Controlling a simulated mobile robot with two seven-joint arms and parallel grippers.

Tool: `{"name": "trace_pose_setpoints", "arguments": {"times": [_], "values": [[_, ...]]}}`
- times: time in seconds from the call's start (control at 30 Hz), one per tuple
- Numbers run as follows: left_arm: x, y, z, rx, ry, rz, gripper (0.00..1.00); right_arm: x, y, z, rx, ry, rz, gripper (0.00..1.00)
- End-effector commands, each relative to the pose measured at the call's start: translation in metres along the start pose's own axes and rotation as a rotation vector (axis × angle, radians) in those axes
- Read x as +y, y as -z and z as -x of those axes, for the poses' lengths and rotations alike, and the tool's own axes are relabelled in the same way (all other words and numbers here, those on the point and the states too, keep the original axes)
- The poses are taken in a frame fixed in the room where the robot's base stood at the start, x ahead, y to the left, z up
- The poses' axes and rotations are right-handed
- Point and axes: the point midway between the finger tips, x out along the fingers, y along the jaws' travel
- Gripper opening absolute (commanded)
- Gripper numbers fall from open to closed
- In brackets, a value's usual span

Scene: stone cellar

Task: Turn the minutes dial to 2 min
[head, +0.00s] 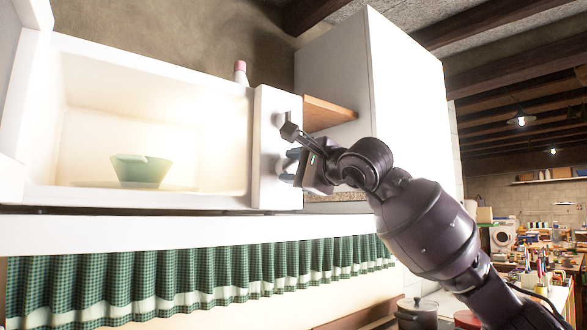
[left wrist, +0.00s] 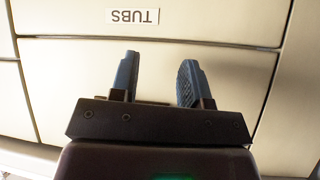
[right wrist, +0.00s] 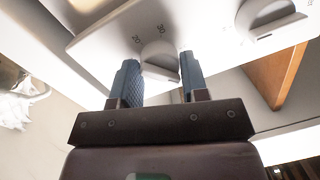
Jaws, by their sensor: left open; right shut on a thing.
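The white microwave (head: 258,190) has a control panel at its right end. In the right wrist view a round pale dial (right wrist: 160,62) sits between the fingers of my right gripper (right wrist: 158,66), with small printed numbers beside it. A second dial (right wrist: 268,18) is at the upper right there. I cannot read which of them is the minutes dial, nor the pointer setting. In the head view my right gripper (head: 291,160) is at the panel, shut on the lower dial and largely hiding it. My left gripper (left wrist: 160,68) is open and empty before a pale drawer front.
The microwave's cavity stands open with a green bowl (head: 141,170) inside. A pink-capped bottle (head: 240,72) shows behind its top. A tall white cabinet (head: 405,95) and a wooden board (head: 328,113) are to the right. The drawer front bears a TUBS label (left wrist: 132,16).

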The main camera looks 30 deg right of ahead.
Motion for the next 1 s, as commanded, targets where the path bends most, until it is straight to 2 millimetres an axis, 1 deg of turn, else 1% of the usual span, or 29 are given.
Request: {"name": "trace_pose_setpoints", "arguments": {"times": [0.03, 0.43, 0.47, 0.6, 0.63, 0.87, 1.0], "values": [[0.0006, -0.0003, -0.0004, 0.000, 0.000, 0.002, 0.43, 0.0023, -0.0002, -0.0007, -0.001, -0.004, -0.005, 0.17], [0.0026, 0.0003, -0.0009, 0.001, 0.001, 0.012, 0.43, 0.0023, -0.0003, -0.0007, 0.000, -0.003, -0.011, 0.17], [0.0026, 0.0003, -0.0009, 0.000, 0.001, 0.011, 0.43, 0.0024, -0.0002, -0.0007, 0.000, -0.003, -0.010, 0.43], [0.0020, 0.0001, -0.0009, 0.000, 0.001, 0.009, 0.43, 0.0019, -0.0002, -0.0006, 0.000, -0.002, -0.010, 0.64], [0.0018, 0.0000, -0.0009, 0.000, 0.001, 0.008, 0.43, 0.0017, -0.0001, -0.0006, 0.000, -0.002, -0.010, 0.66], [0.0001, -0.0005, -0.0005, -0.001, 0.000, 0.000, 0.43, 0.0007, 0.0000, -0.0001, 0.000, 0.000, -0.010, 0.66], [-0.0006, -0.0010, -0.0005, -0.002, -0.001, -0.003, 0.43, 0.0005, 0.0008, 0.0056, 0.002, 0.001, -0.009, 0.66]]}}
